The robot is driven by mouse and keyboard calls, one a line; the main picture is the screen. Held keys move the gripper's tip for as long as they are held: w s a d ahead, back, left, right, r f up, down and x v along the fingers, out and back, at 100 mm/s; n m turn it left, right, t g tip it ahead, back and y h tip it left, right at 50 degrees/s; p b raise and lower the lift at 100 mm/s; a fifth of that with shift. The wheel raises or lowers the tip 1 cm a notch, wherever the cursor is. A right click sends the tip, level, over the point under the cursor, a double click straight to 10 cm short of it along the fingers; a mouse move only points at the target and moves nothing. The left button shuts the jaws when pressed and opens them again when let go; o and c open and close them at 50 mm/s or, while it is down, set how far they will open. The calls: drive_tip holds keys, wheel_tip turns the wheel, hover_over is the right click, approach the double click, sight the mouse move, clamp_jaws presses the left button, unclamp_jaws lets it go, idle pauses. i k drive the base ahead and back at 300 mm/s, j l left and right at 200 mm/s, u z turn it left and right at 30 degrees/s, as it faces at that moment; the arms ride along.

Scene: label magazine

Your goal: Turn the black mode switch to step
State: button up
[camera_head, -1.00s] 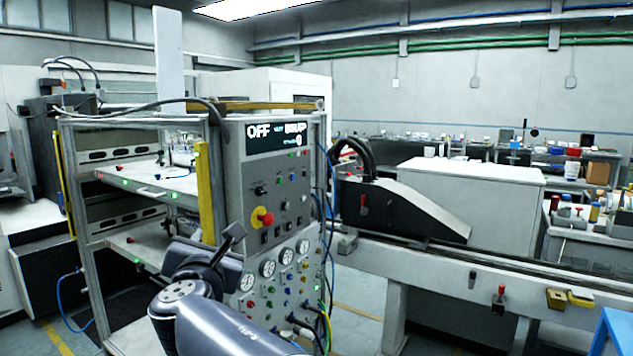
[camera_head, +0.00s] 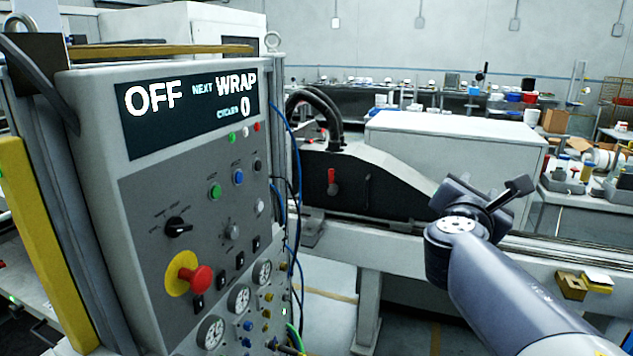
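The black mode switch (camera_head: 178,227) is a rotary knob at the left of the grey control panel (camera_head: 140,200), with small labels around it too small to read. Its pale pointer mark appears to lie toward the right. The display (camera_head: 190,110) above reads OFF at left and WRAP at right, with a cycles count of 0. My gripper (camera_head: 518,188) is well to the right of the panel, apart from the switch, in front of the bench area. Its fingers are small and dark, and their opening is unclear.
A red emergency stop knob (camera_head: 200,279) on a yellow disc sits just below the switch. Green (camera_head: 215,192) and blue (camera_head: 238,177) buttons are to its right, gauges (camera_head: 239,298) below. A yellow post (camera_head: 40,240) stands left. Blue cables hang along the panel's right side.

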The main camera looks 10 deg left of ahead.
sight(175, 227)
drive_tip(key=i+l+z, duration=0.3)
drive_tip(key=i+z, duration=0.2)
drive_tip(key=i, duration=0.25)
drive_tip(key=i+z, duration=0.5)
drive_tip(key=i, duration=0.25)
drive_tip(key=i+u, duration=0.1)
drive_tip(key=u, duration=4.3)
